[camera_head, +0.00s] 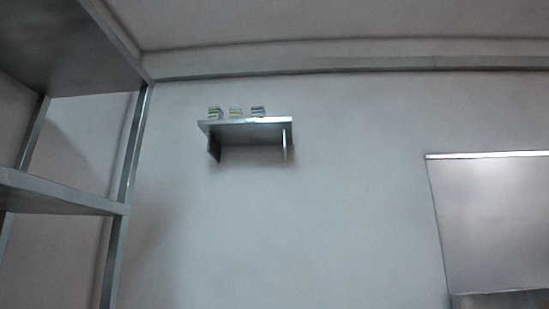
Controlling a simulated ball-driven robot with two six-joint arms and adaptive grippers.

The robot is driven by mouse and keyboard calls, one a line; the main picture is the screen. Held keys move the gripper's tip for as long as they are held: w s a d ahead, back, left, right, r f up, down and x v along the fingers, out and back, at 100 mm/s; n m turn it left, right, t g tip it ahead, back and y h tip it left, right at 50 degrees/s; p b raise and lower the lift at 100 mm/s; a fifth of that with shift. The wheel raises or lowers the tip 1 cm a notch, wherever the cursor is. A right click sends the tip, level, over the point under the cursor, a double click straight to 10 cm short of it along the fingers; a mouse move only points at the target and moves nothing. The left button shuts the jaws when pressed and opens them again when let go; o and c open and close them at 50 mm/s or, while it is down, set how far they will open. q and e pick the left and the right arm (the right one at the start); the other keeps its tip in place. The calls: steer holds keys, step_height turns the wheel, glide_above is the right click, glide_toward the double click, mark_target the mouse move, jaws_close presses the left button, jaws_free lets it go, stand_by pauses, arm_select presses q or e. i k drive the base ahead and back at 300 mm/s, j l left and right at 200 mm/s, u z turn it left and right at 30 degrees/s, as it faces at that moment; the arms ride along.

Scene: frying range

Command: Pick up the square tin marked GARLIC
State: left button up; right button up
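Three small square tins stand in a row on a small metal wall shelf (245,124). The left tin (215,113) has a greenish-yellow band, the middle tin (236,113) looks yellow and light blue, and the right tin (258,111) is dark grey-blue. They are too small and far off for any lettering to be read, so I cannot tell which is marked GARLIC. Neither of my grippers is in view.
A tall metal rack (70,195) with shelves stands close on the left. A metal panel (495,220) is on the wall at the lower right.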

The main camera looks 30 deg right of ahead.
mark_target(235, 112)
steer(key=k+z, duration=0.1)
steer(key=z, duration=0.25)
steer(key=k+z, duration=0.15)
steer(key=z, duration=0.25)
steer(key=i+j+u, duration=0.15)
steer(key=i+u, duration=0.2)
steer(key=i, duration=0.2)
steer(key=i+u, duration=0.3)
steer(key=i, duration=0.25)
